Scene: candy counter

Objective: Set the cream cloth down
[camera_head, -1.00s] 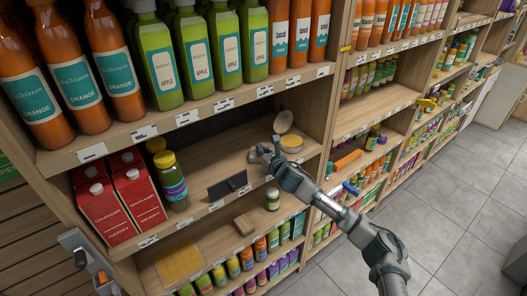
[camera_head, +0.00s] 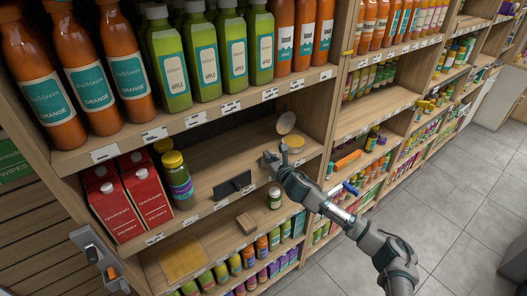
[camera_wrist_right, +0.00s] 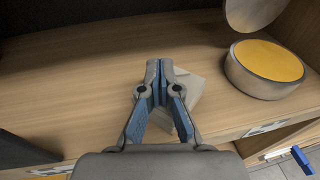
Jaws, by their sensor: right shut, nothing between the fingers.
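The cream cloth (camera_wrist_right: 193,85) is a small pale, flat piece on the shelf in the right wrist view, partly hidden behind my fingers. I cannot make it out clearly in the head view, where my gripper covers that spot. My right gripper (camera_head: 270,158) is over the front part of the middle shelf. In the wrist view its fingers (camera_wrist_right: 160,68) are together and empty, in front of the cloth. I cannot tell whether the fingertips touch it. My left gripper is not in view.
A round tin with a yellow inside (camera_wrist_right: 265,68) stands right of the cloth, its lid (camera_head: 286,122) upright behind. A dark sign (camera_head: 232,186), jars (camera_head: 178,180) and red cartons (camera_head: 149,201) stand left. The shelf (camera_head: 215,158) behind the sign is clear. Bottles fill the shelf above.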

